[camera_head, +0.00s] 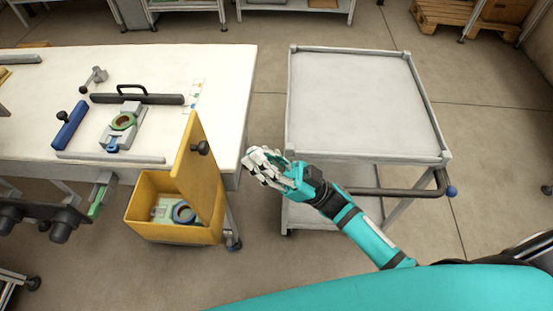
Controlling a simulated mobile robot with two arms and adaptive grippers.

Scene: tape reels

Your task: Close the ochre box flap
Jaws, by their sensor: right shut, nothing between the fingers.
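The ochre box (176,228) stands on the floor in front of the white table, at the left of the head view. Its ochre flap (196,160) stands up steeply at the box's right side, with a dark knob (201,148) on it. The box top is open, and a tape reel (183,212) and a pale item lie inside. My right gripper (252,163) is shut and empty. It is to the right of the flap, a gap apart from it, pointing left. My left gripper is not in view.
The white table (225,90) carries a tape reel in a grey holder (122,124), a blue block (70,126) and a dark handled bar (137,98). A grey cart (362,100) stands right of the table, close to my right arm. Floor shows between them.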

